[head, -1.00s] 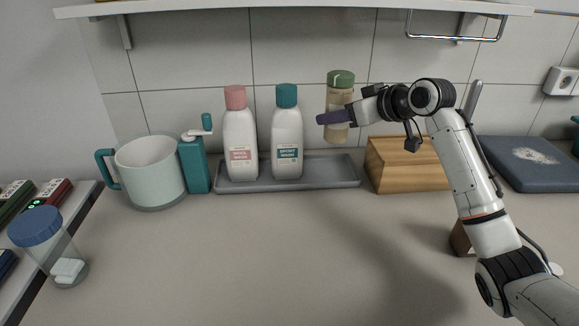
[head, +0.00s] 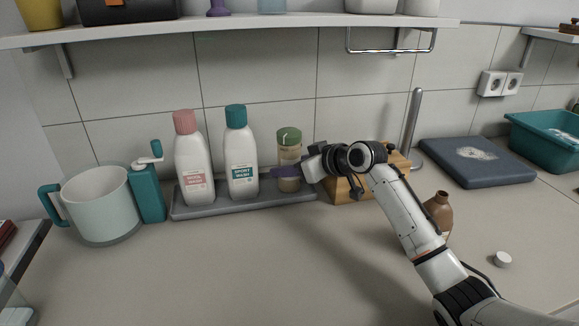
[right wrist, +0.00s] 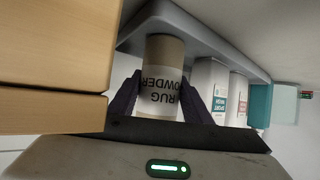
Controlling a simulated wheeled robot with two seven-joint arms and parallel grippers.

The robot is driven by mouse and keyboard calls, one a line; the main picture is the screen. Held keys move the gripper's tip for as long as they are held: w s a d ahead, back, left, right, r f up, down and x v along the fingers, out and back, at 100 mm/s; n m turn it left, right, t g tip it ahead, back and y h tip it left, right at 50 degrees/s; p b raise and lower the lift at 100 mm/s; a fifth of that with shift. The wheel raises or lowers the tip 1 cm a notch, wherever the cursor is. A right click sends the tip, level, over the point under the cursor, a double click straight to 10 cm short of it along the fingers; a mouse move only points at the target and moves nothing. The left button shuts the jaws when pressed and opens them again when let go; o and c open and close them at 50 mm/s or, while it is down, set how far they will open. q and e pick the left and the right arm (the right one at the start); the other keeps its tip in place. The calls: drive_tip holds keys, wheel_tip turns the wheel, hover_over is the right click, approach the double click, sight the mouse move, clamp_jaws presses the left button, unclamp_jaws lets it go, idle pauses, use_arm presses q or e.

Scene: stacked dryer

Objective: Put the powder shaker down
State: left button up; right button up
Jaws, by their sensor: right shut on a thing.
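The powder shaker (head: 289,148) has a green cap and a tan body. Its label reads "RUG POWDER" upside down in the right wrist view (right wrist: 161,85). My right gripper (head: 287,171) is shut on its body, with the dark fingers on either side of the label. The shaker is upright at the right end of the grey tray (head: 240,203), right of the two white bottles. Its base is at the tray's surface; I cannot tell for sure whether it touches. My left gripper is out of view.
A pink-capped bottle (head: 193,165) and a teal-capped bottle (head: 241,160) stand on the tray. A wooden box (head: 340,190) is close right of the shaker. A brown bottle (head: 438,212) and a white cap (head: 503,260) are further right. The front counter is clear.

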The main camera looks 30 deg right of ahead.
drive_tip(key=shift+f, duration=0.1)
drive_tip(key=o, duration=1)
drive_tip(key=shift+o, duration=0.8)
drive_tip(key=shift+s+r, duration=0.1)
drive_tip(key=shift+r, duration=0.2)
drive_tip(key=p+v, duration=0.4)
drive_tip(key=v, duration=0.7)
drive_tip(key=shift+s, duration=0.35)
drive_tip(key=shift+d, duration=0.15)
